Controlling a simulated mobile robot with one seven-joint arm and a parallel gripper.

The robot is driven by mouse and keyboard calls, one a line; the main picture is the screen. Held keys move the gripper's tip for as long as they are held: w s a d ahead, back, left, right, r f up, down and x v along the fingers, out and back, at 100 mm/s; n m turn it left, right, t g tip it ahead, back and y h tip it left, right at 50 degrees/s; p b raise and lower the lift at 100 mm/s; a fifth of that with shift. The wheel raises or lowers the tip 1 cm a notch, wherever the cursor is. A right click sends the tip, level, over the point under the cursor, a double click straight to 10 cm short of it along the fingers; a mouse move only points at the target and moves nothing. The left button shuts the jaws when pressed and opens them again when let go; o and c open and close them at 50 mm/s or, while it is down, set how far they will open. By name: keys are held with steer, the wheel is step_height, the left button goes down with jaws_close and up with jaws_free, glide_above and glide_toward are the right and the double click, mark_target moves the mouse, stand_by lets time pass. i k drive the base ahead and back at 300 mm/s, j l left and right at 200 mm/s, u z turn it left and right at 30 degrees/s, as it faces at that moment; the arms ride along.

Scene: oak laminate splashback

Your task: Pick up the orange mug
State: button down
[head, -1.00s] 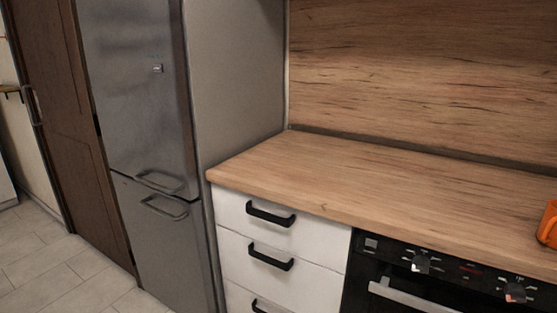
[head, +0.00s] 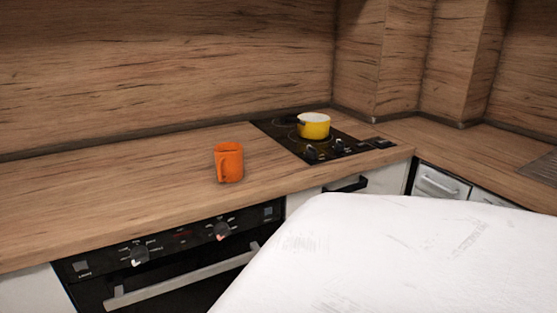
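The orange mug (head: 231,163) stands upright on the wooden counter, above the right part of the oven and left of the cooktop. Its handle is on the left side, turned partly toward me. Nothing touches it. My gripper does not show in the head view. A large white scuffed shape fills the lower right and looks like part of my own arm; it hides the counter front and floor there.
A yellow pot (head: 313,126) with a pale inside sits on the black cooktop (head: 278,131). A black oven (head: 180,255) with knobs and a bar handle is below the counter (head: 120,195). The counter left of the mug is clear. A wooden splashback (head: 170,75) rises behind.

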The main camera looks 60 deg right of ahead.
mark_target(229, 155)
steer(key=z, duration=1.55)
